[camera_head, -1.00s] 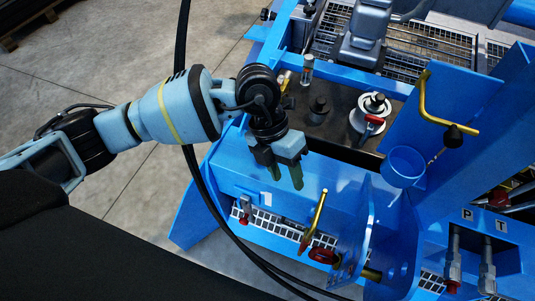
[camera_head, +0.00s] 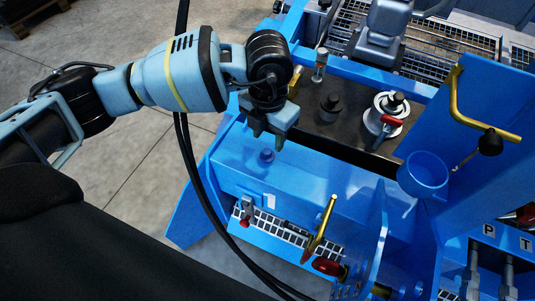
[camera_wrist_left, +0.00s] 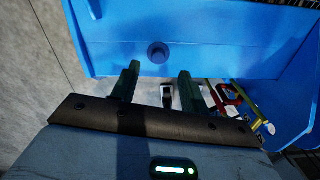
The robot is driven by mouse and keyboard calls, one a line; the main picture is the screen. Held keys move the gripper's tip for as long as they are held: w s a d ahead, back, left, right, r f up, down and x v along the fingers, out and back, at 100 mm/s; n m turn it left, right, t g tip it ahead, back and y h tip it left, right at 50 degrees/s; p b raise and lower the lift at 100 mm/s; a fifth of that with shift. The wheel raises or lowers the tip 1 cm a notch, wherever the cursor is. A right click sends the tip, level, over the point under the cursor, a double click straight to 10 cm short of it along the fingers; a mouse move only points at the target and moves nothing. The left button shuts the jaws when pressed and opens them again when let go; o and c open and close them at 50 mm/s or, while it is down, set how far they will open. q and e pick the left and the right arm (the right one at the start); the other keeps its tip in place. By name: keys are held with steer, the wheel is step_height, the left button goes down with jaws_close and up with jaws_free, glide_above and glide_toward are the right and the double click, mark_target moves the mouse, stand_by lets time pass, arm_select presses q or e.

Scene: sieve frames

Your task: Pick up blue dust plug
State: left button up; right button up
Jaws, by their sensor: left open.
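The blue dust plug (camera_head: 267,155) is a small round knob on the flat blue ledge of the machine, the same colour as the ledge. In the left wrist view the plug (camera_wrist_left: 158,52) lies just beyond the fingertips, roughly between their lines. My left gripper (camera_head: 268,136) hangs over the ledge with its fingers pointing down, close by the plug in the head view and not around it. In the left wrist view the gripper (camera_wrist_left: 159,70) is open, with nothing between its dark green fingers. My right gripper is not in view.
A brass lever (camera_head: 320,228) and a red handle (camera_head: 327,266) stand at the ledge's front. A blue cup (camera_head: 424,174) is at right. A white valve with a red lever (camera_head: 386,118) sits behind. A black cable (camera_head: 192,170) passes left of the ledge.

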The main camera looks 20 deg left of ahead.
mark_target(267, 151)
arm_select(q)
steer(key=shift+f, duration=0.25)
step_height(267, 151, down, 4)
steer(key=shift+s+a+f+b, duration=0.1)
steer(key=shift+a+f+b, duration=0.1)
steer(key=shift+b, duration=0.75)
steer(key=shift+f, duration=0.2)
steer(key=shift+r, duration=0.1)
steer(key=shift+c, duration=0.9)
jaws_close()
